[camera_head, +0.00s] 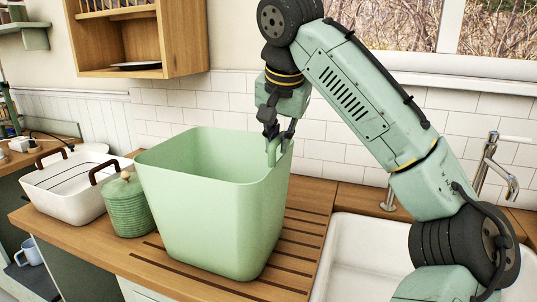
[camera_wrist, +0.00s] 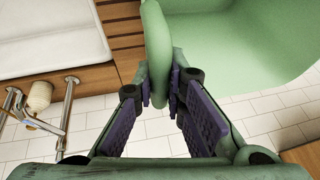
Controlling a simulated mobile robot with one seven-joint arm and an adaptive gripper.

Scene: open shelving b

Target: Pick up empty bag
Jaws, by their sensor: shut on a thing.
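A large pale green open-topped container, which I take for the bag (camera_head: 205,210), stands upright on the wooden counter, its visible inside empty. The bag's inside (camera_wrist: 235,50) shows at the upper right of the wrist view. Its base appears to rest on the slatted part of the counter.
A green lidded jar (camera_head: 127,207) and a white basket with brown handles (camera_head: 70,188) stand close on the left. A white sink (camera_head: 365,258) with a tap (camera_head: 492,165) lies to the right. A wooden wall cabinet (camera_head: 185,40) hangs above left.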

